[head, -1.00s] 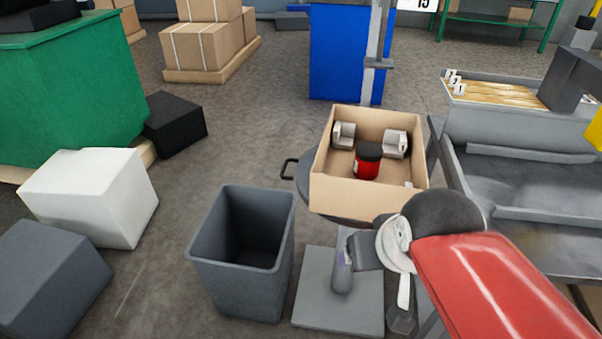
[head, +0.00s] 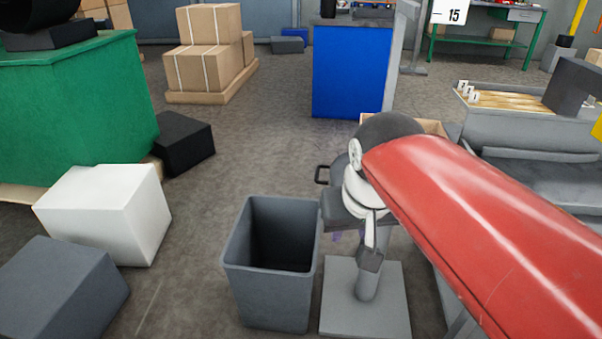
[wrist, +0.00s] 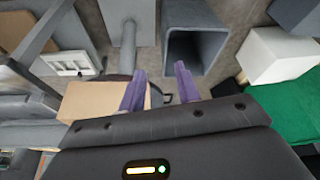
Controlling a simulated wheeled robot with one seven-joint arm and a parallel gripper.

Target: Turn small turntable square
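The turntable (head: 338,171) is a dark round plate on a grey pedestal, with a black loop handle (head: 322,174) at its left edge.
A grey open bin (head: 270,262) stands close to the left of the pedestal's square base plate (head: 367,300). A grey metal workstation (head: 525,178) is at the right. A blue cabinet (head: 350,72) stands behind.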

